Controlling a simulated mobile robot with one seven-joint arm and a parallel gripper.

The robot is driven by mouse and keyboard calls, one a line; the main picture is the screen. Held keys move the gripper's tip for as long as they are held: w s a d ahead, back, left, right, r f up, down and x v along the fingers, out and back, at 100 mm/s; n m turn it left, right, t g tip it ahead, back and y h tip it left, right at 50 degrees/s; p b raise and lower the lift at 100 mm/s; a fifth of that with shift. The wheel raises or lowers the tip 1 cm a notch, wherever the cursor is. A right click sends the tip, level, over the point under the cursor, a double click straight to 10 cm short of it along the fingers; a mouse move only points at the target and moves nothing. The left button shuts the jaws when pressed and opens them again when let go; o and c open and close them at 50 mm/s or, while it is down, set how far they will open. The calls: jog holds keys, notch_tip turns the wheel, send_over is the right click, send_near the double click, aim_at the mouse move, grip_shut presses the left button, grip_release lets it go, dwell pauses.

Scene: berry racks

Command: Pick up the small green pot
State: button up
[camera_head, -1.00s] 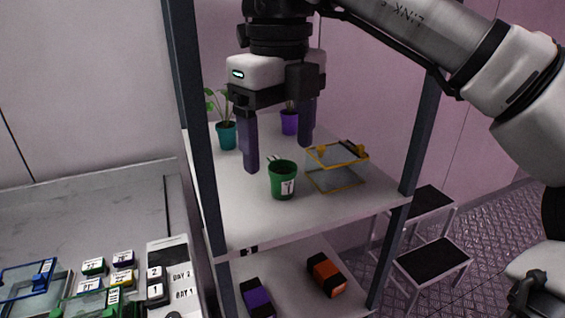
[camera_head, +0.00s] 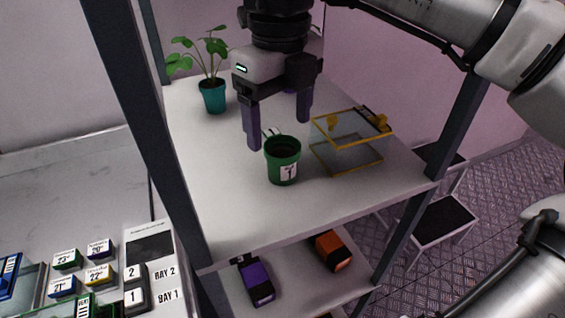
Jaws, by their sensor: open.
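The small green pot (camera_head: 283,161) stands upright on the white upper shelf (camera_head: 215,215), with a white label on its front and dark soil inside. My gripper (camera_head: 279,136) is open and empty, pointing down, with its two purple fingers spread. It is above and behind the pot in the picture. The left finger's tip appears just beside the pot's left rim. I cannot tell whether it touches the pot.
A clear box with yellow edges (camera_head: 347,157) stands close to the pot's right. A teal pot with a plant (camera_head: 213,97) is behind left. Dark posts (camera_head: 150,130) frame the shelf. Purple (camera_head: 256,281) and orange (camera_head: 332,250) boxes lie below. The shelf's front left is clear.

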aim_at(284, 151)
jog(key=shift+d+f+p, duration=0.15)
jog(key=shift+f+p, duration=0.2)
jog(key=shift+f, duration=1.2)
jog(key=shift+d+f+p, duration=0.15)
jog(key=shift+f+p, duration=0.2)
jog(key=shift+f, duration=1.2)
jog(key=shift+c, duration=0.4)
jog(key=c, duration=1)
